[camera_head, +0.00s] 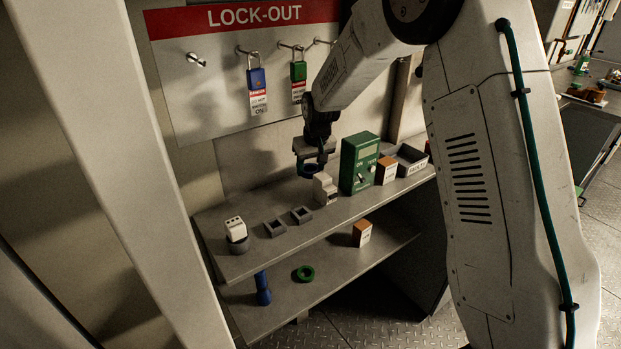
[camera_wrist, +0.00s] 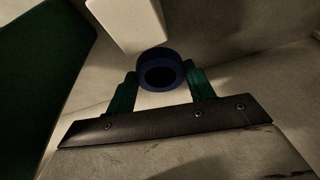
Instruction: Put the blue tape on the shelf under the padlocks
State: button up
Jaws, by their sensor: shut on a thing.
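The blue tape (camera_wrist: 160,54) is a dark blue ring between the two green fingertips of my gripper (camera_wrist: 160,85) in the wrist view. My gripper (camera_head: 310,168) is shut on it and holds it over the upper shelf (camera_head: 258,262), near a pale block-shaped device (camera_head: 325,189). In the head view the tape (camera_head: 307,174) is small and dark below the fingers. A blue padlock (camera_head: 257,80) and a green padlock (camera_head: 298,71) hang with tags on the LOCK-OUT board (camera_head: 190,105) above this shelf.
A green meter box (camera_head: 359,163), an orange-white carton (camera_head: 386,170) and a grey tray (camera_head: 408,158) stand right of my gripper. Two grey square holders (camera_head: 289,221) lie left. The lower shelf (camera_head: 330,272) holds a green ring (camera_head: 304,273), a blue torch-like item (camera_head: 262,288) and another carton (camera_head: 362,233).

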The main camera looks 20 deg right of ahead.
aim_at(312, 171)
notch_tip(312, 171, down, 4)
jog(key=shift+r, duration=0.1)
jog(key=shift+w+f, duration=0.15)
jog(key=shift+f, duration=0.2)
jog(key=shift+f, duration=0.15)
jog(key=o, duration=1)
jog(key=shift+o, duration=0.2)
